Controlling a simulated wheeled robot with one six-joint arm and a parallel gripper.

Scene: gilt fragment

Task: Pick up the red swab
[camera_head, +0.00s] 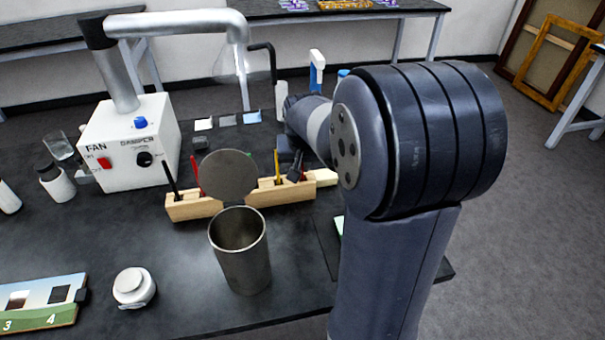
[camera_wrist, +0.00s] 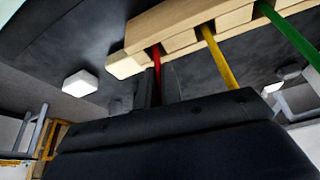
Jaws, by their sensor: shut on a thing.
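The red swab (camera_wrist: 156,58) is a thin red stick between my gripper's fingers (camera_wrist: 158,88) in the wrist view. My gripper is shut on it. One end of the swab meets the pale wooden rack (camera_wrist: 190,22); I cannot tell how deep it sits. A yellow stick (camera_wrist: 212,50) and a green stick (camera_wrist: 285,32) stand beside it in the rack. In the head view my gripper (camera_head: 296,168) is at the right part of the rack (camera_head: 285,193), beside the yellow stick (camera_head: 277,165). My fingers mostly hide the held swab there.
A metal cylinder (camera_head: 242,262) with a raised round lid (camera_head: 229,175) stands before the rack. Another red stick (camera_head: 195,175) and a black stick (camera_head: 170,178) stand at the rack's left. A white fan box (camera_head: 130,150) is behind left; a white jar (camera_head: 133,288) is in front.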

